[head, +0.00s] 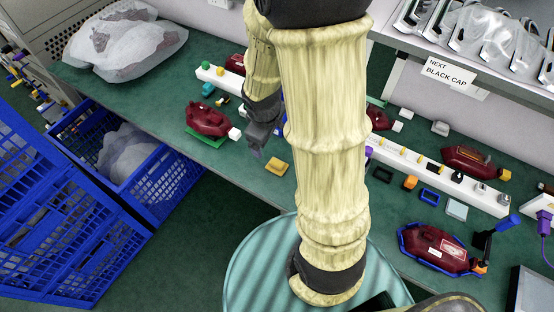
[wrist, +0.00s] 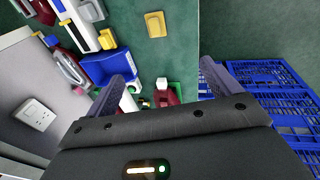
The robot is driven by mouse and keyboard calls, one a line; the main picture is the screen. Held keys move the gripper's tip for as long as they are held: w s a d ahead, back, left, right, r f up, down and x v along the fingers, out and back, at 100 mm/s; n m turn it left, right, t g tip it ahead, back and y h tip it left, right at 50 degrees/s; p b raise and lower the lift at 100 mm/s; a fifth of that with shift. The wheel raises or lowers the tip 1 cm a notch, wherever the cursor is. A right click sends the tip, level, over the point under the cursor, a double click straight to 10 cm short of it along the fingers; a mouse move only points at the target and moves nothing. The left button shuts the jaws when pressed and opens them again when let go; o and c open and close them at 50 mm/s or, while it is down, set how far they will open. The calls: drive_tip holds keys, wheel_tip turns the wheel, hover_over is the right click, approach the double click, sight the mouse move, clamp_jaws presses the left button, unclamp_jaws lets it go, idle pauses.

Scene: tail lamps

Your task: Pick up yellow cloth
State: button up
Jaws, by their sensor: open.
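The yellow cloth (head: 276,166) looks like a small, flat yellow block. It lies on the green bench top near its front edge. In the wrist view a yellow piece (wrist: 155,24), apparently the same cloth, lies on the green surface beyond my fingertips. My gripper (head: 257,153) hangs above the bench, to the left of the cloth and apart from it. In the wrist view my gripper (wrist: 167,60) has its two fingers spread wide with nothing held between them. My arm hides part of the bench to the right of the cloth.
A dark red lamp (head: 207,120) lies left of my gripper, and a white strip (head: 397,159) with small parts runs along the bench. Blue crates (head: 165,190) stand at lower left. A shelf (head: 480,72) overhangs the right side. Bare bench surrounds the cloth.

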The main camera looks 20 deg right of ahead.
drive_tip(key=w+d+f+n+p, duration=0.1)
drive_tip(key=f+n+p, duration=0.3)
drive_tip(key=n, duration=0.5)
drive_tip(key=w+d+f+n+g+p, duration=0.1)
drive_tip(key=w+d+f+n+p, duration=0.1)
drive_tip(key=n, duration=0.6)
drive_tip(key=w+f+p, duration=0.1)
drive_tip(key=w+p, duration=0.1)
drive_tip(key=p, duration=0.1)
drive_tip(key=shift+d+f+n+g+p, duration=0.15)
drive_tip(key=shift+f+n+g+p, duration=0.15)
drive_tip(key=shift+f+n, duration=0.1)
drive_tip(key=b, duration=1.1)
hover_over(277, 162)
drive_tip(key=f, duration=1.2)
drive_tip(key=shift+a, duration=0.35)
drive_tip(key=shift+w, duration=0.1)
drive_tip(key=shift+f, duration=0.15)
drive_tip(key=shift+d+f+b, duration=0.15)
drive_tip(key=shift+f+b, duration=0.3)
drive_tip(key=shift+f, duration=0.8)
drive_tip(key=shift+d+f+b, duration=0.15)
drive_tip(key=shift+f+b, duration=0.3)
drive_tip(key=shift+f, duration=0.8)
drive_tip(key=shift+d, duration=0.1)
